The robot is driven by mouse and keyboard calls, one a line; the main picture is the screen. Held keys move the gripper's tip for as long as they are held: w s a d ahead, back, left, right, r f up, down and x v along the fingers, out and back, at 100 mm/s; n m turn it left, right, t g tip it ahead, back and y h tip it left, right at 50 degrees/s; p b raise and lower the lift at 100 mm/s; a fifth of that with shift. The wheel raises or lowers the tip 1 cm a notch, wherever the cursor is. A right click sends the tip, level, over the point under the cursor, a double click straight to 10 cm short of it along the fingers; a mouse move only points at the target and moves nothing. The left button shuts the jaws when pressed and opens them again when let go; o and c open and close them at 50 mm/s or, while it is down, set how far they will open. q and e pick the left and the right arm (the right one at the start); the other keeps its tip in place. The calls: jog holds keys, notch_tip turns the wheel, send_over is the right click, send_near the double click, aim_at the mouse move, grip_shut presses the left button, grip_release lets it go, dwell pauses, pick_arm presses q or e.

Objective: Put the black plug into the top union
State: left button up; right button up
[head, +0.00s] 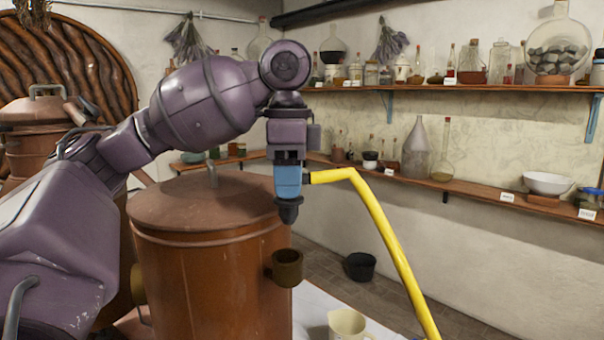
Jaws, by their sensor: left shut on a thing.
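My left gripper (288,180) points straight down, with blue at its lower end. It is shut on the black plug (289,210), which hangs upright below it. The plug's upper part is hidden in the gripper. The top union (287,268) is a short brown, cup-like fitting, open at the top, on the right side of the copper vessel (205,275). The plug is above the union's mouth and apart from it. My right gripper is not in view.
A bent yellow tube (385,235) starts beside my left gripper and runs down to the right. A cream mug (348,325) stands on a pale surface below. A black bucket (360,266) is on the floor. Wall shelves (465,195) hold glassware.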

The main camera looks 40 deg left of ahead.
aim_at(288, 223)
pick_arm(q)
jog(key=shift+s+f, duration=0.3)
jog(key=shift+f, duration=0.65)
notch_tip(288, 223, down, 2)
jog(key=shift+w, duration=0.15)
jog(key=shift+f, duration=0.4)
jog(key=shift+f, duration=2.2)
dwell(4.2)
